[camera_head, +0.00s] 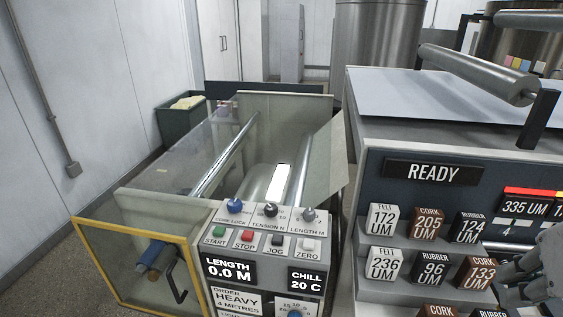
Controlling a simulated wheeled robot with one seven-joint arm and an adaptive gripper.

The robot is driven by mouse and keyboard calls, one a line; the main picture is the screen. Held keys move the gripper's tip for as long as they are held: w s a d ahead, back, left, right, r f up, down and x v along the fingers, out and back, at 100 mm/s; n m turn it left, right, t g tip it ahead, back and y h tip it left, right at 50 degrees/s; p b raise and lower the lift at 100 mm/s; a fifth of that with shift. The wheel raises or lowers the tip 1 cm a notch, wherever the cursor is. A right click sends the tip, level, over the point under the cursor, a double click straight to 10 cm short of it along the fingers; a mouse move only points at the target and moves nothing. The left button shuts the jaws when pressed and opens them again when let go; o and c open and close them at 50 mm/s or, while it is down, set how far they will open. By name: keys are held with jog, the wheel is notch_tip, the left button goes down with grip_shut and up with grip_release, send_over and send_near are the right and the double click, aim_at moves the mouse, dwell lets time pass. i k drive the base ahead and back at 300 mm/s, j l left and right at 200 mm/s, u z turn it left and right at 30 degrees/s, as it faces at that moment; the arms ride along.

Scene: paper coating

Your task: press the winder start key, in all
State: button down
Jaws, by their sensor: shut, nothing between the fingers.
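The winder control box (260,240) stands at the front middle. Its green START key (219,232) is at the left end of a key row, beside the red STOP key (247,236), the black JOG key (276,241) and the white ZERO key (308,246). The display (229,270) reads LENGTH 0.0 M. My gripper (535,285) is at the lower right edge, partly cut off, in front of the coater's block rack. It is shut and empty, well to the right of the START key.
Knobs (235,206) stand behind the keys. The winder's yellow-framed guard (130,232) is at left. The coater (385,130) reads READY, and labelled blocks (384,220) stand on its steps between my gripper and the box. A green bin (180,122) is behind.

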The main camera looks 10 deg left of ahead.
aim_at(219, 231)
jog(key=u, duration=0.35)
jog(key=j+u, duration=0.15)
jog(key=u, duration=0.25)
jog(key=j+u, duration=0.1)
jog(key=u, duration=0.25)
